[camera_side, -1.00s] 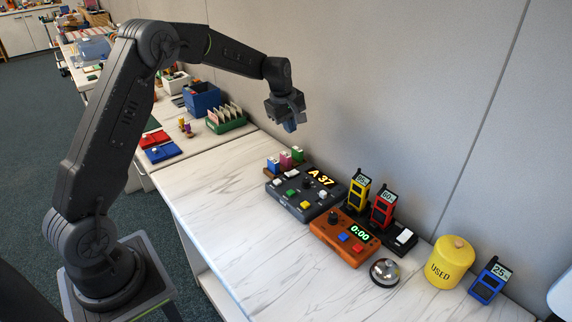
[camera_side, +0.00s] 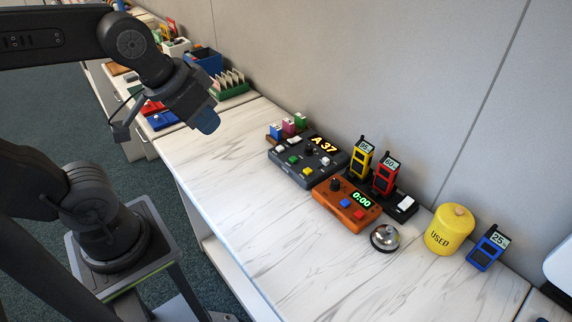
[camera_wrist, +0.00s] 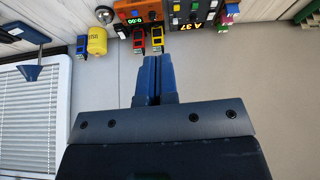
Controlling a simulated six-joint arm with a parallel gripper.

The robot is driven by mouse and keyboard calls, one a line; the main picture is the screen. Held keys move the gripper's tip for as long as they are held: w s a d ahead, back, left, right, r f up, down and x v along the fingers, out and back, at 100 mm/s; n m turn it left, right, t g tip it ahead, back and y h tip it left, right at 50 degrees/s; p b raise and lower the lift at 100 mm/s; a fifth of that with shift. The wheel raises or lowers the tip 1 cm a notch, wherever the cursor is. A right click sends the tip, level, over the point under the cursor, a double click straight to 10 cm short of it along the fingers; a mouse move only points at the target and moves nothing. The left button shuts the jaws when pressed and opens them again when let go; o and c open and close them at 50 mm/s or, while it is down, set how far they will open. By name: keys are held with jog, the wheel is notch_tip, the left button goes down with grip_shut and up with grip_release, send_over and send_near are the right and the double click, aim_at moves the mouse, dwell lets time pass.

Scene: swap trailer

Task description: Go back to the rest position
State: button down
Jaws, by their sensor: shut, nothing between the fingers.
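My gripper (camera_side: 207,122) is in the air at the upper left of the side view, left of the devices and over the near-left end of the marble counter (camera_side: 215,185). Its blue fingertips are together with nothing between them. In the wrist view my gripper (camera_wrist: 158,60) also shows shut and empty, its two blue fingers side by side. It touches nothing.
On the counter stand a dark console (camera_side: 308,160), an orange timer box (camera_side: 346,203), yellow (camera_side: 362,160) and red (camera_side: 385,175) handsets in a black holder, a bell (camera_side: 385,238), a yellow USED canister (camera_side: 449,231) and a blue handset (camera_side: 487,250). The counter's left half is clear.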

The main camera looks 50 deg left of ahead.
jog(key=shift+s+d+f+m, duration=0.1)
jog(key=shift+s+f+m, duration=0.2)
jog(key=shift+s, duration=0.3)
jog(key=c, duration=1.8)
grip_release()
